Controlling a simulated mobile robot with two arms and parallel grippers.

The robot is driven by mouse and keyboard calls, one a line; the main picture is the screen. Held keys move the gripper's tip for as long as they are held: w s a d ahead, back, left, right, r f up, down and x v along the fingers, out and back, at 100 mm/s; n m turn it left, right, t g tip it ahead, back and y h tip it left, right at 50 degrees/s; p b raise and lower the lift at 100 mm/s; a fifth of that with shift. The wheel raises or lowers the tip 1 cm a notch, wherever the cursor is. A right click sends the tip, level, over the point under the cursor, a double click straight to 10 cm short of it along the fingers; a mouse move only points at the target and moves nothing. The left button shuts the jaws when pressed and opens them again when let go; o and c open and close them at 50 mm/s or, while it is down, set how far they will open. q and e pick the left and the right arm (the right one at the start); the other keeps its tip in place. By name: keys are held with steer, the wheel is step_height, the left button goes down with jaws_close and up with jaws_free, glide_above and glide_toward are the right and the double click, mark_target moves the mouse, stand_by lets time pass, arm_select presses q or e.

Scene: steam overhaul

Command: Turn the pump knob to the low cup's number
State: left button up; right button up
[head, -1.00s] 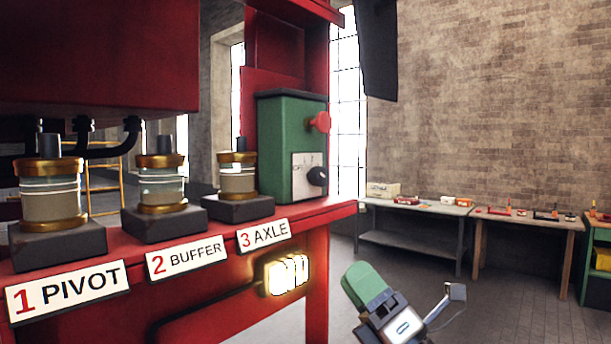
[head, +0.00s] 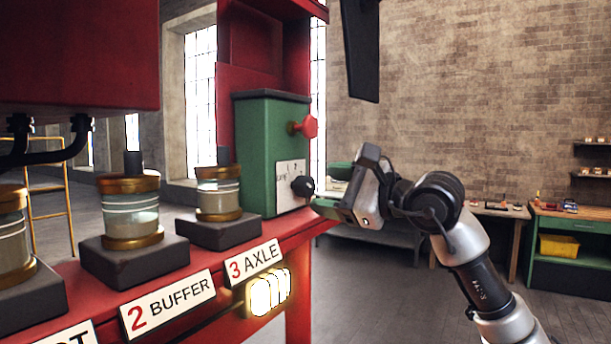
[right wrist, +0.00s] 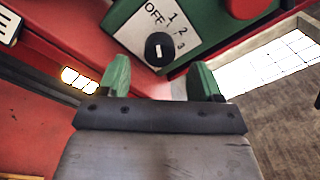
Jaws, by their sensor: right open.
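The green pump box (head: 258,150) stands at the end of the red ledge. Its black knob (head: 303,186) sits low on a white dial plate (head: 286,176). In the right wrist view the plate reads OFF, 1, 2, 3 around the knob (right wrist: 159,49), which has a white mark; which number it points at I cannot tell. My right gripper (head: 328,207) is open, just beside the knob; its green fingers (right wrist: 160,80) lie either side below it, apart from it. Glass cups stand left: 2 BUFFER (head: 131,210), 3 AXLE (head: 218,193), and PIVOT (head: 12,232), cut off. Their levels are hard to compare.
A red button (head: 309,126) sticks out of the box above the knob. A glowing lamp (head: 268,292) is on the red front below. Work tables and a green bench (head: 572,228) stand along the far brick wall. The floor at right is clear.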

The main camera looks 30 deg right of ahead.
mark_target(311, 187)
steer(key=p+x, duration=0.1)
steer(key=x, duration=0.3)
steer(key=shift+w+r+p, duration=0.1)
steer(key=shift+w+p, duration=0.05)
steer(key=shift+p, duration=0.15)
steer(key=shift+w+a, duration=0.25)
steer(key=shift+w, duration=0.1)
steer(key=c, duration=0.9)
